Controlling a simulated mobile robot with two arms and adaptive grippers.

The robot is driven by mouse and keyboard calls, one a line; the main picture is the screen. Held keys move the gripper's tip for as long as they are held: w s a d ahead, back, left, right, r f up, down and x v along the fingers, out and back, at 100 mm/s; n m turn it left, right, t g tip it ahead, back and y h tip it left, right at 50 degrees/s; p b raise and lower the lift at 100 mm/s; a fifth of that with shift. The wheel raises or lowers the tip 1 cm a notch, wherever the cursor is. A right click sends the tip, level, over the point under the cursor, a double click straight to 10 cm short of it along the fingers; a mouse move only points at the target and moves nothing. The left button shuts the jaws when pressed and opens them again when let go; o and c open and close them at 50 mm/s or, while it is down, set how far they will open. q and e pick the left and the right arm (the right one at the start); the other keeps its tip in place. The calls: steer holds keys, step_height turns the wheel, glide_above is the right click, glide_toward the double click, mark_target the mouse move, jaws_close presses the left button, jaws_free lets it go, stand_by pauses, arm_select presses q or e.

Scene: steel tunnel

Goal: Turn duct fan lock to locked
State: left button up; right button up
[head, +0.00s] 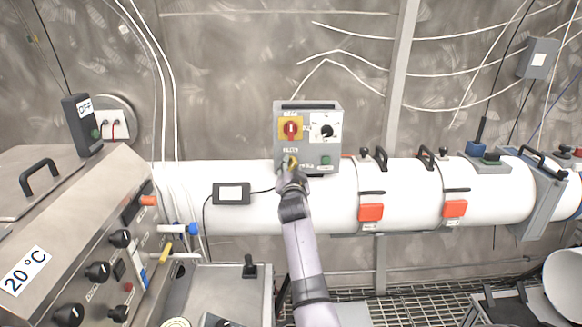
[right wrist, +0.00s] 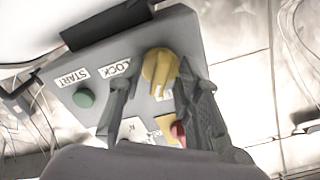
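The grey control box (head: 334,143) is mounted on the white duct in the head view. Its yellow lock knob (right wrist: 158,67) shows in the right wrist view, beside a LOCK label (right wrist: 114,69). In the head view my right gripper (head: 289,177) is in front of the box's lower left and partly covers the knob. In the right wrist view my right gripper (right wrist: 152,92) is open, one finger to each side of the knob, the right fingertip close to it. I cannot tell whether it touches. My left gripper is not in view.
On the box are a red switch on a yellow plate (head: 290,128), a black dial (head: 327,131) and a green START button (right wrist: 83,98). The white duct (head: 420,195) runs behind with orange-tagged clamps. A steel console (head: 60,220) stands at the left.

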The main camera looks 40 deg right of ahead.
steer(key=shift+d, duration=0.1)
jaws_close()
stand_by(0.4)
